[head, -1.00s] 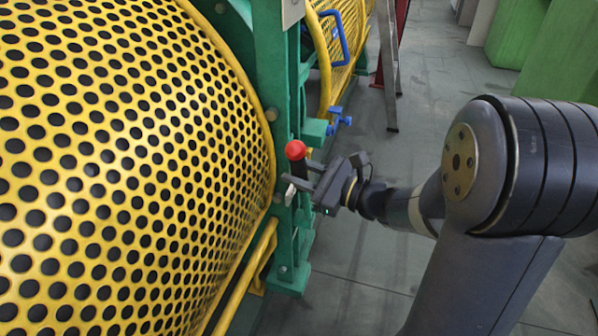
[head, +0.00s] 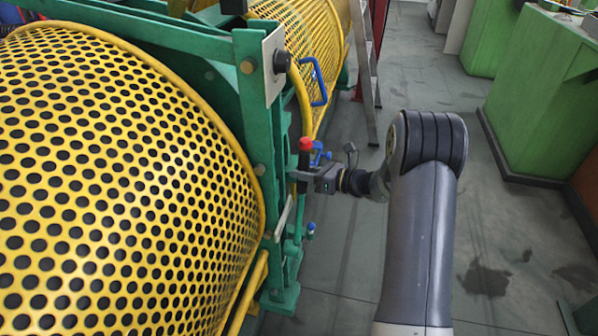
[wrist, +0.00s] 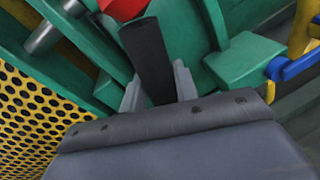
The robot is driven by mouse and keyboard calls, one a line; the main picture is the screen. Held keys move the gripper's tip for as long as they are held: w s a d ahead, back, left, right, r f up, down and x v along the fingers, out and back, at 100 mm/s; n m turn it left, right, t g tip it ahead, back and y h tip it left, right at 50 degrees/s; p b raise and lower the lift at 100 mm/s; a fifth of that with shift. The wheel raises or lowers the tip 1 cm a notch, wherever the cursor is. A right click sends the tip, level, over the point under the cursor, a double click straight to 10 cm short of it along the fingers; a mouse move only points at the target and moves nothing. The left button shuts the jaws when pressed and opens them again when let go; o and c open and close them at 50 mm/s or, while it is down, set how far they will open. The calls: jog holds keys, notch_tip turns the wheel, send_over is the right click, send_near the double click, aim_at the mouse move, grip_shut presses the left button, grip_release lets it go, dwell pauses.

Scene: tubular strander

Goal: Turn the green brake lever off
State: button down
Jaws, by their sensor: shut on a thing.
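The brake lever shows as a black grip with a red knob (head: 305,144) at the green machine frame, right of the yellow perforated guard. In the wrist view its black grip (wrist: 150,60) stands between my two grey fingers, with part of the red knob (wrist: 122,8) at the top edge. My gripper (head: 302,178) is shut on the grip, just below the knob. It also shows in the wrist view (wrist: 157,88).
The yellow perforated guard (head: 120,190) fills the left side. A blue handle (head: 318,82) and a grey ladder (head: 365,80) are behind the lever. Green cabinets (head: 540,95) stand at the right. The grey floor (head: 520,240) right of my arm is clear.

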jog(key=shift+w+d+f+m+p, duration=0.15)
jog(key=shift+w+d+m+p, duration=0.05)
jog(key=shift+w, duration=0.25)
jog(key=shift+w+d+f+m+p, duration=0.1)
jog(key=shift+w+d+m+p, duration=0.1)
jog(key=shift+w, duration=0.25)
jog(key=c, duration=1.1)
grip_release()
jog(key=shift+w, duration=0.15)
jog(key=shift+d, duration=0.1)
jog(key=v, duration=1)
jog(key=shift+d+p, duration=0.25)
jog(key=shift+p, duration=0.15)
